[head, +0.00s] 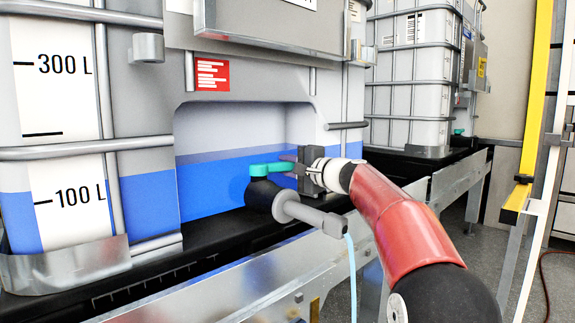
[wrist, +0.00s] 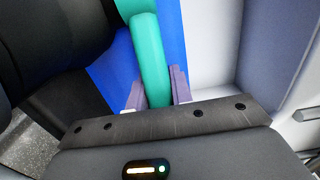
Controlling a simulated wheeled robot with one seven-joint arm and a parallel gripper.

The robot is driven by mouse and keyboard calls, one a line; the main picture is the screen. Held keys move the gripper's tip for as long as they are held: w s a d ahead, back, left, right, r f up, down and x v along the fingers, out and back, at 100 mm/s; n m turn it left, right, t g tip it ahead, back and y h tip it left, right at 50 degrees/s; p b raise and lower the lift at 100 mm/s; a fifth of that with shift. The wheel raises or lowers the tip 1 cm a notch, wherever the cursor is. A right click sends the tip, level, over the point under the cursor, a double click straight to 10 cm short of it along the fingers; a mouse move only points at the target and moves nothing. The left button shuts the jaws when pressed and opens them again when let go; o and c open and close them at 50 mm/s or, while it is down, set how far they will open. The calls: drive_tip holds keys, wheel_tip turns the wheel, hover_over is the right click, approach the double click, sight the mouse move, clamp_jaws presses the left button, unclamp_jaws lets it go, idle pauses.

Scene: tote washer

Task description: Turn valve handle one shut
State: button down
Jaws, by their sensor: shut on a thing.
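The teal valve handle (head: 268,169) sits on top of a black valve body (head: 262,193) in the recess at the front of the nearer tank. It points to the right, toward my gripper (head: 292,167). In the wrist view the handle (wrist: 151,60) runs down between the two fingers of my gripper (wrist: 156,90), which are shut on it. The handle's far end is partly hidden by the gripper.
The nearer tank (head: 150,120) has metal cage bars and a blue liquid level. A second caged tank (head: 415,85) stands behind at right. A metal rail (head: 230,290) runs below the tanks. A yellow post (head: 535,100) stands at right. Grey floor shows at lower right.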

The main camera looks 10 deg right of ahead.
drive_tip(key=n+g+y+p, duration=0.1)
drive_tip(key=p, duration=0.1)
drive_tip(key=w+a+n+g+y+p, duration=0.1)
drive_tip(key=g+y+p, duration=0.1)
drive_tip(key=w+n+g+y+p, duration=0.1)
drive_tip(key=n+p, duration=0.1)
drive_tip(key=shift+w+a+g+p, duration=0.15)
drive_tip(key=shift+a+g+p, duration=0.2)
drive_tip(key=shift+g, duration=0.05)
drive_tip(key=c, duration=1.2)
unclamp_jaws()
drive_tip(key=shift+c, duration=0.2)
